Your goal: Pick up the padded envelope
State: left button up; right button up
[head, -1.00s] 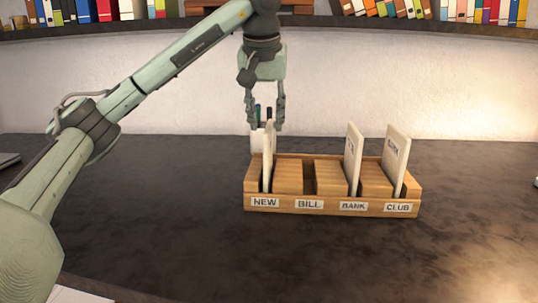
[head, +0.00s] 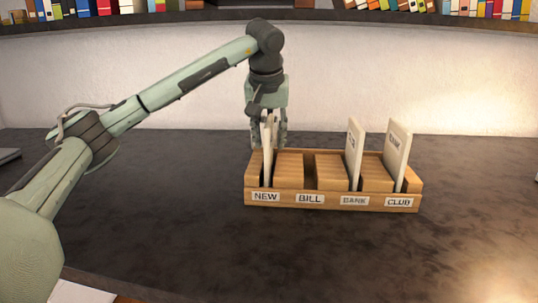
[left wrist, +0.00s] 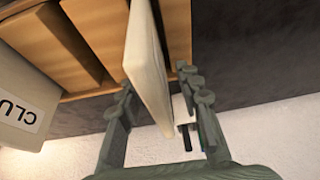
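A pale, fairly thick flat piece, which looks like the padded envelope (head: 268,152), stands upright in the slot labelled NEW of the wooden sorter (head: 330,202). My left gripper (head: 267,143) points down at this slot, by the envelope's upper part. In the left wrist view, the envelope (left wrist: 147,65) runs between the two spread fingers of my left gripper (left wrist: 160,95), with a gap visible on each side. The left gripper is open. My right gripper is not in view.
Two pale cards stand in the sorter, one near BANK (head: 353,153) and one near CLUB (head: 397,155). The dark desk (head: 150,220) is mostly clear.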

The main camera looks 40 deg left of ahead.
pick_arm(q)
jog(key=shift+f, duration=0.25)
dwell(0.3)
grip_shut()
